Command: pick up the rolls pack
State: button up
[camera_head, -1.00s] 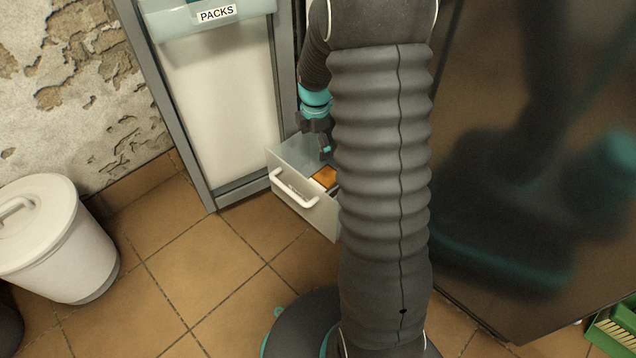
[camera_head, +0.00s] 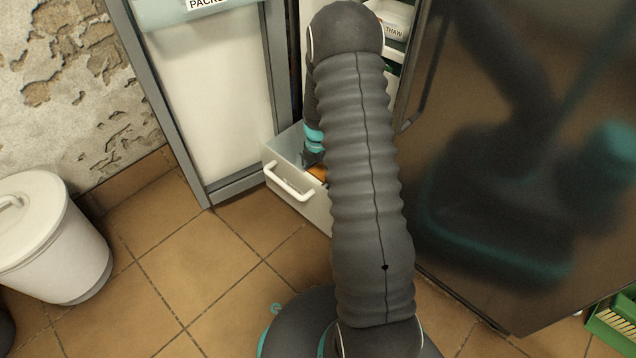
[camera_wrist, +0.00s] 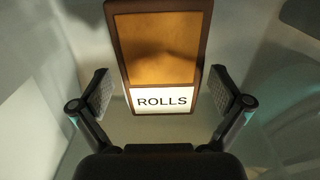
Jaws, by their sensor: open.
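The rolls pack (camera_wrist: 158,50) is a brown-edged pack with an orange-brown face and a white label reading ROLLS. It lies in an open pale drawer (camera_head: 313,207). In the head view only a small orange bit of the pack (camera_head: 317,173) shows; my arm hides the rest. My gripper (camera_wrist: 163,95) is open in the wrist view, one finger on each side of the pack's label end, with gaps between the fingers and the pack. In the head view the gripper is mostly hidden behind my arm, down in the drawer.
The drawer has a white handle (camera_head: 289,182) and pulls out from the cabinet's bottom. A PACKS bin front (camera_head: 190,12) is above left. A dark glossy door (camera_head: 500,190) stands right. A white lidded bin (camera_head: 50,240) is at left, a green crate (camera_head: 612,325) at lower right.

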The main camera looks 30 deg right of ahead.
jog(key=shift+a+f+b, duration=0.1)
jog(key=shift+f+b, duration=0.4)
jog(key=shift+f, duration=2.3)
jog(key=c, duration=1.1)
jog(key=shift+r, duration=0.15)
